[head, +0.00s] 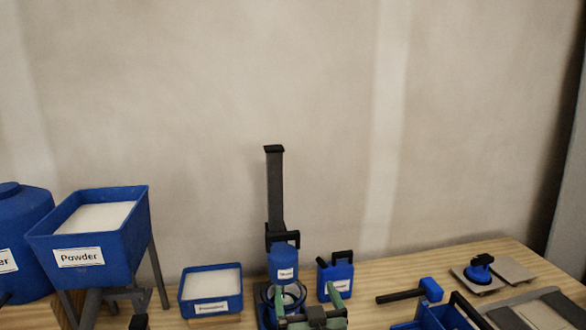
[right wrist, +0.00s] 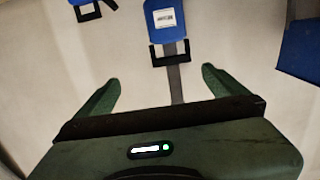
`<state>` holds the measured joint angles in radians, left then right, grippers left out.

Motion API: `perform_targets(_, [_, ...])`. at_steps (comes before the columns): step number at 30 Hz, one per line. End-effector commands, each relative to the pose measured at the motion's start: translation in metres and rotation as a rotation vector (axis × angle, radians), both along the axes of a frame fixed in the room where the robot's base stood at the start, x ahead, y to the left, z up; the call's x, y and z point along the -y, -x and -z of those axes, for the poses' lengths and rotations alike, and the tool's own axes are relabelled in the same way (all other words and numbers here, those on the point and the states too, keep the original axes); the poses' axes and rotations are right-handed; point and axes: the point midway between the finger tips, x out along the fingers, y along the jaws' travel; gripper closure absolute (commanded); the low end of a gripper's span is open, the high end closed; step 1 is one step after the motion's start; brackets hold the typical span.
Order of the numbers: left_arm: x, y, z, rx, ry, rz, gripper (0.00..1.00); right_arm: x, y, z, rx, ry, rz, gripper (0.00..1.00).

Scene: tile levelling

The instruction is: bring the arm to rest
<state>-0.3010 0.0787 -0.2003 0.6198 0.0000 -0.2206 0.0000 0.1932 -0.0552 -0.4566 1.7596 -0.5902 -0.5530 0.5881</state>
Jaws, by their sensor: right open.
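My right gripper (head: 304,289) is low in the middle of the head view, with its two green fingers spread apart. In the right wrist view the fingers (right wrist: 161,76) are also wide apart, with nothing held between them. Behind the gripper in the head view stands a mixer-like stand (head: 275,190) with a dark column and a blue labelled head (head: 284,262). Its base is partly hidden by my gripper. The blue head also shows in the right wrist view (right wrist: 168,18). I do not see my left gripper.
A small blue jug (head: 336,275) stands right of the stand. A blue tray of white material (head: 210,307) and a Powder hopper (head: 125,260) are left. A mallet (head: 409,291), a blue-handled tool on a tile (head: 480,268) and a blue box (head: 447,314) are right.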

Motion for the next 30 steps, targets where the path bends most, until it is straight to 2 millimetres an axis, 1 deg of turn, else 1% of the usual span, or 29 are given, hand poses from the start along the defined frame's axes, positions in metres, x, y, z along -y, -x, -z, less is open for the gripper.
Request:
perform_targets(1, [0.0, -0.002, 0.0, 0.003, 0.001, 0.0, 0.64, 0.006, 0.004, 0.007, -0.021, 0.0, 0.012, 0.0])
perform_targets(5, [0.0, -0.007, 0.0, 0.01, 0.001, 0.0, 0.64, 0.022, 0.015, 0.025, -0.084, 0.004, 0.042, 0.0])
perform_targets(8, [0.0, -0.011, -0.001, 0.015, 0.001, 0.0, 0.64, 0.039, 0.027, 0.043, -0.147, 0.01, 0.071, 0.0])
perform_targets(11, [0.0, -0.009, -0.001, 0.013, 0.001, 0.0, 0.64, 0.057, 0.046, 0.065, -0.23, 0.018, 0.1, 0.0])
perform_targets(14, [0.0, -0.005, 0.0, 0.008, 0.001, 0.0, 0.64, 0.078, 0.071, 0.09, -0.329, 0.032, 0.129, 0.0])
perform_targets(17, [0.0, -0.002, 0.0, 0.003, 0.0, 0.0, 0.64, 0.102, 0.107, 0.119, -0.461, 0.053, 0.153, 0.0])
perform_targets(18, [0.0, -0.001, 0.0, 0.002, -0.001, 0.0, 0.64, 0.113, 0.126, 0.132, -0.523, 0.063, 0.161, 0.0])
perform_targets(20, [0.0, -0.001, 0.0, 0.002, -0.001, 0.0, 0.64, 0.127, 0.157, 0.149, -0.619, 0.083, 0.162, 0.0])
perform_targets(21, [0.0, -0.001, 0.0, 0.002, -0.001, 0.0, 0.64, 0.134, 0.177, 0.158, -0.678, 0.094, 0.159, 0.0])
perform_targets(24, [-0.001, -0.001, 0.0, 0.001, -0.001, 0.0, 0.64, 0.148, 0.219, 0.172, -0.796, 0.122, 0.144, 0.0])
perform_targets(27, [-0.001, -0.001, 0.0, 0.001, -0.001, 0.0, 0.64, 0.157, 0.253, 0.181, -0.889, 0.145, 0.123, 0.0])
perform_targets(30, [-0.001, -0.001, 0.0, 0.001, -0.001, 0.0, 0.64, 0.164, 0.284, 0.186, -0.968, 0.167, 0.099, 0.0])
